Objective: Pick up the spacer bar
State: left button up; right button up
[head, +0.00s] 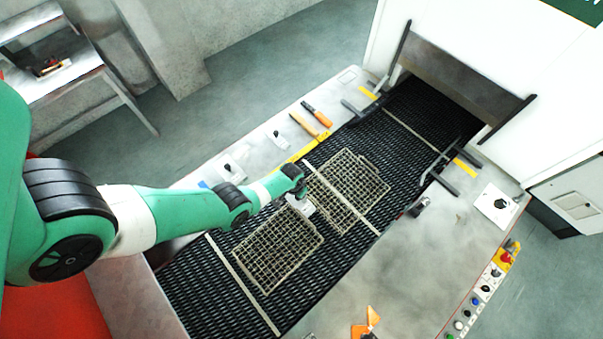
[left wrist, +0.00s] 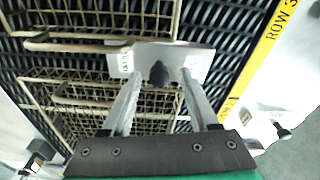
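A flat silver-grey bar with a black knob, which looks like the spacer bar (left wrist: 190,58), lies across the wire baskets in the left wrist view. In the head view the bar (head: 304,207) shows as a small pale patch, partly hidden by my left arm. My left gripper (left wrist: 157,80) is open, with one finger on each side of the knob. A gap shows between the knob and each finger. In the head view my left gripper (head: 299,193) is above the near end of the far basket. My right gripper is not in view.
Two wire baskets, one near (head: 277,250) and one far (head: 347,190), lie on the black mesh belt (head: 190,287). Pale crossbars span the belt. An orange-handled tool (head: 317,114) lies on the left ledge. A red-and-yellow button (head: 506,254) sits on the right panel.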

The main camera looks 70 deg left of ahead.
pick_arm(q)
grip_shut()
dwell(1.2)
